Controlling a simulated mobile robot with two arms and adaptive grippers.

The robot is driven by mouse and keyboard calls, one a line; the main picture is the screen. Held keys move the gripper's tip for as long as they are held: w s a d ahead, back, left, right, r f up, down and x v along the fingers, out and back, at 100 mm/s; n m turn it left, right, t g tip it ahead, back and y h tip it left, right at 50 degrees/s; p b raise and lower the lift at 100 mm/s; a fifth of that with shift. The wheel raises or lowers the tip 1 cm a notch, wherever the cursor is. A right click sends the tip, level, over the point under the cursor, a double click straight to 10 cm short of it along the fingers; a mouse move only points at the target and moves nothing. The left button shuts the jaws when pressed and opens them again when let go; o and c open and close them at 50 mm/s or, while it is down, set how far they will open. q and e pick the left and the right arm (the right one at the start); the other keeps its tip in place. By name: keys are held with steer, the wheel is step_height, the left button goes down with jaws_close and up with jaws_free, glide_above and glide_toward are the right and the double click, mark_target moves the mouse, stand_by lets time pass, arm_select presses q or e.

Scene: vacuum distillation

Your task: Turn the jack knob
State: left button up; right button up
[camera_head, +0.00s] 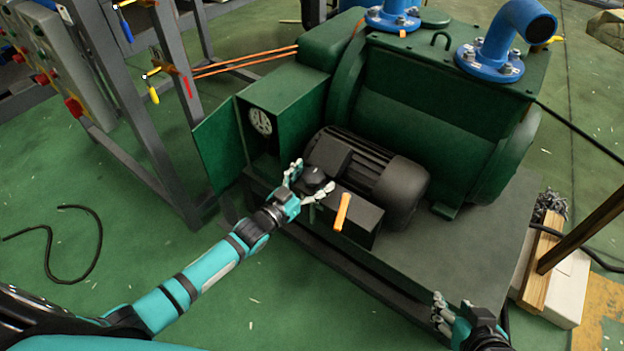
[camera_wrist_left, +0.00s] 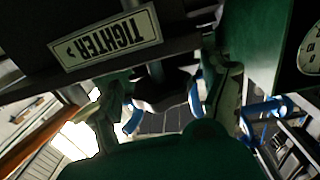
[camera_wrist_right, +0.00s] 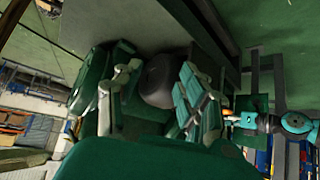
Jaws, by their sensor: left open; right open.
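The jack knob (camera_head: 314,178) is a black round knob on the front of the green machine, beside the black motor. My left gripper (camera_head: 309,183) is open with its fingers on either side of the knob. In the left wrist view the dark knob (camera_wrist_left: 165,90) shows between the two fingers, near an upside-down "TIGHTER" label (camera_wrist_left: 108,38). Whether the fingers touch it is not clear. My right gripper (camera_head: 452,309) is open and empty near the front right of the machine's base, well apart from the knob. It also shows in the right wrist view (camera_wrist_right: 155,95).
An orange lever (camera_head: 342,211) stands right of the knob. The black ribbed motor (camera_head: 398,190) is just behind. An open green panel door (camera_head: 216,147) and a dial gauge (camera_head: 260,121) lie to the left.

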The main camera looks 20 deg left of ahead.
arm_select(q)
steer(key=shift+c, duration=0.2)
steer(key=c, duration=1.1)
steer(key=shift+m+g+h+b, duration=0.55)
steer(key=shift+m+h, duration=0.25)
steer(key=shift+h, duration=0.3)
steer(key=shift+c, duration=0.2)
arm_select(e)
steer(key=w+r+t, duration=0.1)
steer(key=w+a+r+t, duration=0.1)
steer(key=w+r, duration=0.1)
steer(key=shift+w+a+r+t+y, duration=0.1)
steer(key=shift+w+a+t+y, duration=0.1)
steer(key=shift+w+t+y, duration=0.15)
arm_select(q)
steer(key=o, duration=1.2)
steer(key=shift+s, duration=0.1)
steer(key=v, duration=1.2)
